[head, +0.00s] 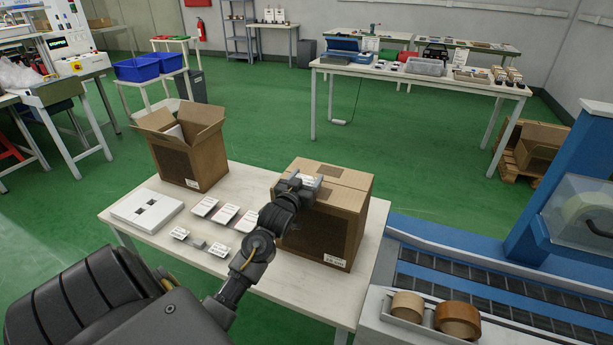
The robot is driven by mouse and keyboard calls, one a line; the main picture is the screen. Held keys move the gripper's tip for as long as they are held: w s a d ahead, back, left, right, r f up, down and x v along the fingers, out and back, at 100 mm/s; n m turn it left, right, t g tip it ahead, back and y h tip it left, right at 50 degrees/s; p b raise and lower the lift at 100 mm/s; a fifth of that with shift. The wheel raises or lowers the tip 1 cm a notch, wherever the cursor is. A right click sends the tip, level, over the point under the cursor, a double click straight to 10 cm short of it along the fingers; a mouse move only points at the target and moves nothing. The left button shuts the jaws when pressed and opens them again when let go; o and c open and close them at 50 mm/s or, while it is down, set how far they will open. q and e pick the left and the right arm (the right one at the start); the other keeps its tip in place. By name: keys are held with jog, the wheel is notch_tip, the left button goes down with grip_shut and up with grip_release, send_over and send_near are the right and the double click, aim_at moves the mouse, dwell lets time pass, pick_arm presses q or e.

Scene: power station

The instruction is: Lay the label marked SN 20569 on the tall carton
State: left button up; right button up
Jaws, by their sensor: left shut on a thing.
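A closed brown carton (345,198) stands on the white table, with a small printed sticker low on its front. An open brown carton (190,155) with raised flaps stands at the table's back left. I cannot read which one is marked tall. My left gripper (306,183) is over the top of the closed carton, near its left side. It is shut on a small whitish piece, apparently a label (309,179), mostly hidden by the fingers; its print is not readable. I cannot tell whether it touches the carton. My right gripper is not in view.
Several white cards (225,214) and small tags (219,249) lie left of the closed carton. A flat white box (146,209) is at the table's left. A blue conveyor (480,281) and tape rolls (457,320) are at the right.

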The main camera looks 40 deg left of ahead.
pick_arm(q)
jog(key=shift+f, duration=0.6)
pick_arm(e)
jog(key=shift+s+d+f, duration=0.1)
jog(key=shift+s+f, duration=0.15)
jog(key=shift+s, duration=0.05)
pick_arm(q)
jog(key=o, duration=1)
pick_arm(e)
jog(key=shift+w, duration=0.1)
